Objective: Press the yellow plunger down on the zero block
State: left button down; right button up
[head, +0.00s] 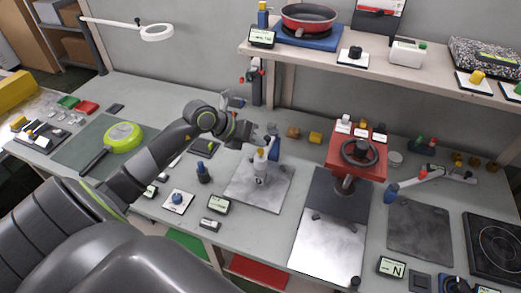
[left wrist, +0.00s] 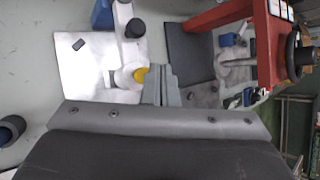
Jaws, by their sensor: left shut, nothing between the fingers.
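The yellow plunger (head: 260,152) tops a pale upright body (head: 259,170), which I take to be the zero block, on a light metal plate (head: 245,194). The plunger (left wrist: 142,74) also shows in the left wrist view, beside a round white part (left wrist: 126,76). My left gripper (head: 266,131) is above and close to the plunger in the head view. In the left wrist view its fingers (left wrist: 160,72) are shut with nothing between them, just right of the plunger; I cannot tell whether they touch it. My right gripper is not in view.
A blue-topped stand (head: 274,149) is close behind the plunger. A red press with a black handwheel (head: 360,153) stands to the right. A small display (head: 218,204) and a blue knob on a white plate (head: 178,198) lie at the front left. A shelf (head: 340,66) overhangs the back.

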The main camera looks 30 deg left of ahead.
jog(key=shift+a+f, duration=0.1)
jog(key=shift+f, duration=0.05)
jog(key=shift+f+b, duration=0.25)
jog(key=shift+b, duration=0.15)
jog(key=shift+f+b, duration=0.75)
dwell(1.1)
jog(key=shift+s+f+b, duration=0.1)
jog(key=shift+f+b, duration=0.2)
dwell(0.7)
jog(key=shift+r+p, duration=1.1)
